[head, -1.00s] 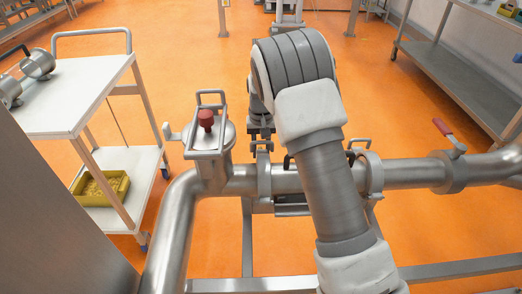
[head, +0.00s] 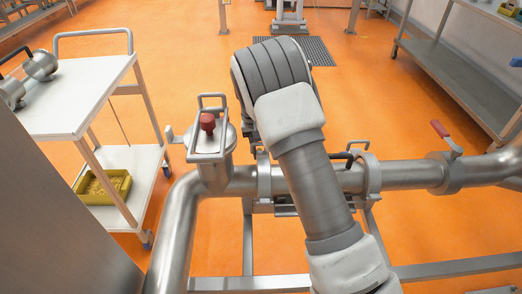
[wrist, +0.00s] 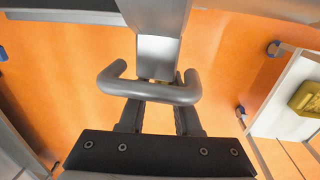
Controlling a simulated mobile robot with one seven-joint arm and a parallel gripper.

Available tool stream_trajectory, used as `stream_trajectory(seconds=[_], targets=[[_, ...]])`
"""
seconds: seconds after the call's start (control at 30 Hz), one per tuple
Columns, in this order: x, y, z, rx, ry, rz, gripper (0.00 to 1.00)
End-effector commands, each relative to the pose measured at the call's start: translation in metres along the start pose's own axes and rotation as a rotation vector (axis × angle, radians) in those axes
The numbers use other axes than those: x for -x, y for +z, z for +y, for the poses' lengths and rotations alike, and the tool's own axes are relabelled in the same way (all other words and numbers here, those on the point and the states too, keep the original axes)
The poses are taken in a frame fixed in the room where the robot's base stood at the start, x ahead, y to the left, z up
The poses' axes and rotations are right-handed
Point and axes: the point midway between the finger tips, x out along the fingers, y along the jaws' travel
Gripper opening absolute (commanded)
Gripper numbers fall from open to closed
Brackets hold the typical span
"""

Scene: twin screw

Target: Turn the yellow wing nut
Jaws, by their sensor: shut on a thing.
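I cannot make out the yellow wing nut in either view. My gripper (wrist: 158,100) shows in the wrist view, its two dark fingers reaching up from a black plate. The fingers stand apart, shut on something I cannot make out. A grey U-shaped bar (wrist: 148,92) crosses in front of the fingertips and hides them. A silver block (wrist: 158,57) lies just beyond the bar.
A capped pipe branch with a red knob (head: 207,122) stands left of my arm. A red-handled valve (head: 440,130) is at the right. A white trolley (head: 95,85) carries a yellow bin (head: 103,186) on its lower shelf. Orange floor is open behind the pipe.

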Motion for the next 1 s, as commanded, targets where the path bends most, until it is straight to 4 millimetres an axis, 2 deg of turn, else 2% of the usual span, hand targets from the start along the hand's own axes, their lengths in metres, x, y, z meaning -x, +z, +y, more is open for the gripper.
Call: stream_trajectory(seconds=[0.03,0.1,0.13,0.4,0.53,0.67,1.0], targets=[[0.001,0.0,-0.004,0.002,-0.006,0.002,0.37],[0.001,0.0,-0.003,0.002,-0.006,0.002,0.5],[0.001,0.0,-0.003,0.002,-0.005,0.002,0.52],[0.001,0.0,-0.002,0.001,-0.004,0.002,0.52],[0.011,-0.001,-0.001,0.001,-0.004,0.003,0.52],[0.034,-0.001,-0.001,0.001,-0.004,0.004,0.52],[0.118,-0.001,-0.002,0.002,-0.005,0.005,0.52]])
